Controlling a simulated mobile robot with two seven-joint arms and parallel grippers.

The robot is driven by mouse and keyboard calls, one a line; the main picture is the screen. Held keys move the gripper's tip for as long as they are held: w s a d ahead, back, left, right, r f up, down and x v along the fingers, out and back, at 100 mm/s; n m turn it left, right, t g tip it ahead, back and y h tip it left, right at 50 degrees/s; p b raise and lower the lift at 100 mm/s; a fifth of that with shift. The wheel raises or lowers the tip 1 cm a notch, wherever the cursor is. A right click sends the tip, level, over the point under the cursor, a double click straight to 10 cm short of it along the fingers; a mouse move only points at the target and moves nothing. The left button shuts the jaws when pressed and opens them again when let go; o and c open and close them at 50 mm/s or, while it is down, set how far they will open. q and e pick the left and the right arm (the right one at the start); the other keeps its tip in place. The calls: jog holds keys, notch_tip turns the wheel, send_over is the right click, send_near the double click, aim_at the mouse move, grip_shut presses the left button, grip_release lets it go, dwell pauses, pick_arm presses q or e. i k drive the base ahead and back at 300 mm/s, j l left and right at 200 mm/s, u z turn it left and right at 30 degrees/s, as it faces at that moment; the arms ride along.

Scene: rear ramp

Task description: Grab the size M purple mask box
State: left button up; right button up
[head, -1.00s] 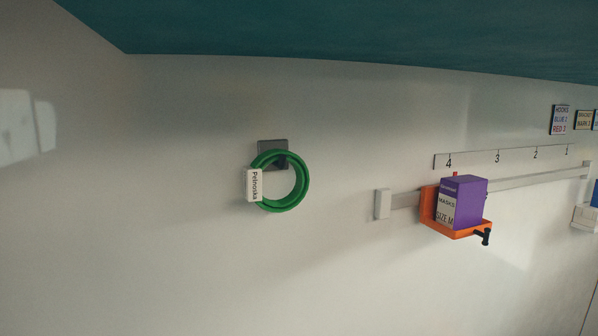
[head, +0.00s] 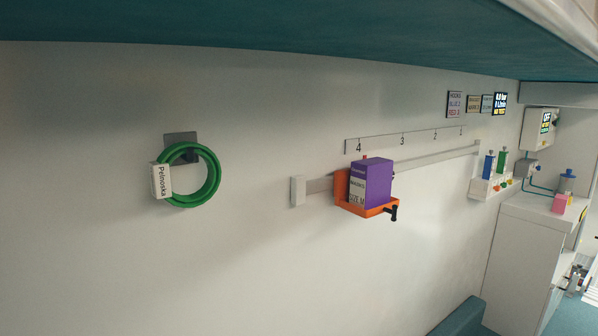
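The purple mask box (head: 378,181) stands upright in an orange holder (head: 352,208) on the wall, right of centre in the head view. Its white label reads "MASKS" and "SIZE M". The holder sits on a grey wall rail (head: 430,163), below the number 4 of a scale strip (head: 380,142). A black knob (head: 392,213) sticks out at the holder's lower right. Neither of my grippers is in view.
A green coil (head: 208,178) labelled "Pelnoska" hangs on a wall hook at left. At right are a shelf with blue and green bottles (head: 490,182), a white cabinet (head: 520,250) and a pink box (head: 560,203). A teal seat edge (head: 462,318) shows below.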

aim_at(371, 178)
jog(key=u, duration=0.3)
jog(key=l+u, duration=0.7)
jog(key=u, duration=0.2)
jog(key=k+l+u, duration=0.2)
jog(key=l, duration=0.25)
jog(key=l+u, duration=0.15)
jog(key=l, duration=0.3)
jog(key=k+l, duration=0.1)
jog(key=l, duration=0.2)
jog(key=l+u, duration=0.1)
jog(key=l, duration=0.2)
jog(key=k+l, duration=0.15)
jog(key=l, duration=0.15)
